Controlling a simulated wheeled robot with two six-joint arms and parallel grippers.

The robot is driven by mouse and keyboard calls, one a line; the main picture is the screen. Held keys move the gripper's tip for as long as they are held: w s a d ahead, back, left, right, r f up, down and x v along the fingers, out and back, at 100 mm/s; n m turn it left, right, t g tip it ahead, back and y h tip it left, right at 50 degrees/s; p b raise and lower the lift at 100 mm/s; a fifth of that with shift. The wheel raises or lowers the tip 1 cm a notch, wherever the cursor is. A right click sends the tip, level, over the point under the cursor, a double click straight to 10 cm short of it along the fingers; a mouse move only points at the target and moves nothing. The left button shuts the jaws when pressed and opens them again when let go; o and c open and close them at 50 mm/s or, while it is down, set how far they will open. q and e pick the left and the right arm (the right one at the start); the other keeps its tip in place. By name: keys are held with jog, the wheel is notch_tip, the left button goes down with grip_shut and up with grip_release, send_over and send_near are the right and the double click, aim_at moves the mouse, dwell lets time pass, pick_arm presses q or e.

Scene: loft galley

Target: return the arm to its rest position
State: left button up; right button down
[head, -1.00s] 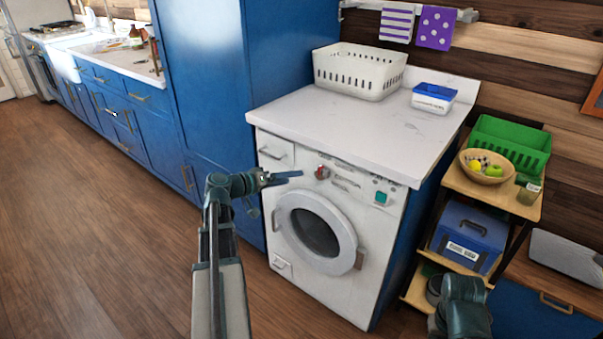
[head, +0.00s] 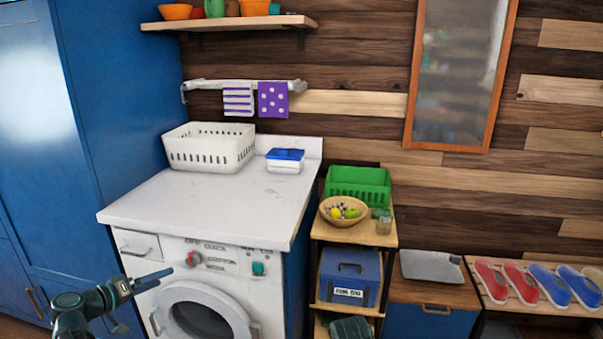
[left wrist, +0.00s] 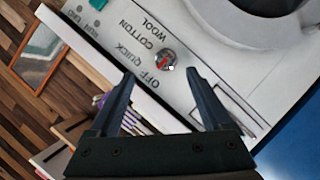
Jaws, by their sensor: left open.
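My left gripper (head: 160,278) is at the lower left of the head view, in front of the white washing machine (head: 219,268). It is open, with nothing between its fingers. The machine's red dial (head: 193,258) is just beyond the fingertips. In the left wrist view my open left gripper (left wrist: 158,74) points at the panel, and the red dial (left wrist: 166,61) shows beyond the gap, among the words OFF, QUICK, COTTON and WOOL. The fingers look apart from the dial.
The white counter (head: 215,208) holds a white basket (head: 210,153) and a blue-lidded box (head: 284,161). Right of it stands a shelf unit with a green crate (head: 357,181), a fruit bowl (head: 335,217) and a blue case (head: 349,282). A tall blue cabinet (head: 115,100) rises at left.

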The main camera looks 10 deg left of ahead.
pick_arm(q)
jog(key=s+d+m+g+h+p, duration=0.1)
jog(key=d+m+g+p, duration=0.5)
jog(key=d, duration=1.9)
jog(key=s+d+r+m+g+y+p, duration=0.2)
jog(key=s+d+r+g+y+p, duration=0.2)
jog(key=s+d+g+y+p, duration=0.3)
jog(key=shift+s+d+m+y+p, duration=0.4)
jog(key=shift+s+d+y+p, duration=0.2)
jog(key=shift+s+d+p, duration=2.75)
jog(key=shift+s+d+r+b, duration=0.1)
jog(key=shift+s+d+b, duration=0.1)
jog(key=shift+d+b, duration=0.2)
jog(key=shift+s+d+b, duration=0.2)
jog(key=shift+d+b, duration=0.05)
jog(key=shift+d, duration=0.25)
